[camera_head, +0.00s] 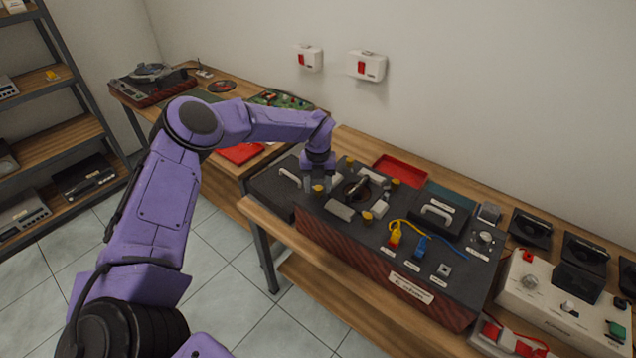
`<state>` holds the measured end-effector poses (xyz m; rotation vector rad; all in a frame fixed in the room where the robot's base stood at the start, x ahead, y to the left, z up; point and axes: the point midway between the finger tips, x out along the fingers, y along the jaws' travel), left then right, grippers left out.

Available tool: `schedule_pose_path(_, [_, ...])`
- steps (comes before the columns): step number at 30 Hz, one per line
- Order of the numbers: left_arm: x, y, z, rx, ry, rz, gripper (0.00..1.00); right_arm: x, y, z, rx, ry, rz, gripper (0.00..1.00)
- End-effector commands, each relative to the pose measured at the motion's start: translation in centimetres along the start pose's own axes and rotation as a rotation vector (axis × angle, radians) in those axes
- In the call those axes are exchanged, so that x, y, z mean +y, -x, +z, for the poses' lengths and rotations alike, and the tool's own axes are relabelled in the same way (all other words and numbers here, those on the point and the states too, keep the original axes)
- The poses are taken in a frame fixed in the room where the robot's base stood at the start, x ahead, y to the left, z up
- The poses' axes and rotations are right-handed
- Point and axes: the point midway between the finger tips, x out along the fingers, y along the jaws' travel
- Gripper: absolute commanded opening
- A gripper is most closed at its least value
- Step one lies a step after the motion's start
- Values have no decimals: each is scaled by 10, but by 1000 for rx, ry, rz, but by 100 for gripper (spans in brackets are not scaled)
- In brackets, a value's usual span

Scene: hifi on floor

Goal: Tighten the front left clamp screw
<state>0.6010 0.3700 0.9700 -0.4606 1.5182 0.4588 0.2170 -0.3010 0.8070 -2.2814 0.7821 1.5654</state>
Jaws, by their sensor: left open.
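A dark panel box (455,245) with a wood-grain front stands on the bench. On its left part sit several yellow clamp screws around a round dark recess with grey blocks. The front left clamp screw (318,189) is a small yellow knob near the panel's left edge. Other yellow screws show at the front right (367,216) and back right (396,183). My left gripper (318,184) points down at the front left screw, its open fingers seeming to lie on either side of the knob. I cannot tell whether they touch it. My right gripper is out of view.
A grey block (340,210) lies close to the right of the gripper. Yellow (395,235) and blue (421,246) plugs with cables stand further right. A red tray (400,170) lies behind the panel. A white device (545,290) stands at the right.

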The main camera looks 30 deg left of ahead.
Motion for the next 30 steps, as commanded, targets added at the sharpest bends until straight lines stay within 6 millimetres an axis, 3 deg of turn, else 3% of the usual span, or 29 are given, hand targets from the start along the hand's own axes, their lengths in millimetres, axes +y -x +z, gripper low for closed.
schedule_pose_path(1, [0,0,0,0,0,0,53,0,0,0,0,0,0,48])
schedule_pose_path(2, [0,0,0,0,0,0,46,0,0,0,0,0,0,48])
schedule_pose_path(6, [0,0,0,0,-1,0,1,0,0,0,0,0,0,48])
schedule_pose_path(19, [0,-2,0,0,-66,-1,0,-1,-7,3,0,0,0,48])
schedule_pose_path(30, [1,-3,0,0,-354,-1,0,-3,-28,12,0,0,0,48])
